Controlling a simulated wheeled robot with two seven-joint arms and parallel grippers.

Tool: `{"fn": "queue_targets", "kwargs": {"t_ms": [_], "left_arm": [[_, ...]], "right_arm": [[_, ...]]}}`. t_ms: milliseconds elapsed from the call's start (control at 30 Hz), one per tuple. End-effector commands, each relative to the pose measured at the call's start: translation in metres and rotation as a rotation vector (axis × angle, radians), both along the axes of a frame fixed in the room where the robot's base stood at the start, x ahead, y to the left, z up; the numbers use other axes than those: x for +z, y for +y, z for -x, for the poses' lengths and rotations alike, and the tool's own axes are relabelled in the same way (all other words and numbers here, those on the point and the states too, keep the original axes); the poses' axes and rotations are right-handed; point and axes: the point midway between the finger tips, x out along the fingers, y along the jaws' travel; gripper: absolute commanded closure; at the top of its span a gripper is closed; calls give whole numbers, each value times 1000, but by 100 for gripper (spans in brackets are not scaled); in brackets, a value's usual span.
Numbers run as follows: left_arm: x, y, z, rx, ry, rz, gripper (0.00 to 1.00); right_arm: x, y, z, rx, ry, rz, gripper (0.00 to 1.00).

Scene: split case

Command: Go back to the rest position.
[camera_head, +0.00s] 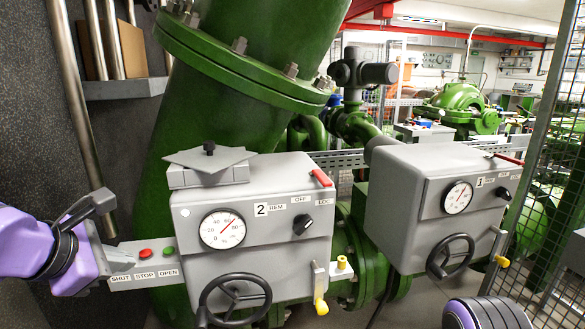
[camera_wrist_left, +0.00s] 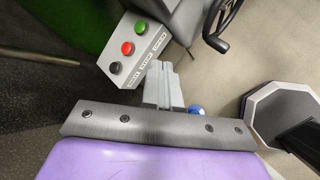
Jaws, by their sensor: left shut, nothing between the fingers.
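My left gripper (camera_head: 120,260) is at the lower left, beside the left end of the grey push-button box (camera_head: 148,273) marked SHUT, STOP, OPEN. In the left wrist view its fingers (camera_wrist_left: 158,70) are together with nothing between them. Their tips lie close to the box's lower edge there; I cannot tell whether they touch. The red button (camera_head: 145,253) and green button (camera_head: 169,251) show; the black one (camera_wrist_left: 115,68) shows in the wrist view. A purple part of my right arm (camera_head: 487,313) shows at the bottom right; its gripper is out of view.
Grey actuator box 2 (camera_head: 270,195), with a gauge and a handwheel (camera_head: 234,300), stands right of my left gripper. Box 1 (camera_head: 425,200) is farther right. A large green pipe (camera_head: 235,110) rises behind. Mesh fencing (camera_head: 545,215) stands at the right.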

Motion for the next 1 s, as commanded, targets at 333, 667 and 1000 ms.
{"fn": "queue_targets", "kwargs": {"t_ms": [333,667,1000], "left_arm": [[4,14,-23,128,-137,-17,100],[-93,-15,-58,64,-138,-332,100],[-311,-43,-3,-388,51,-801,100]], "right_arm": [[0,0,0,0,-1,1,57],[0,0,0,0,0,0,57],[0,0,0,0,0,0,57]]}}
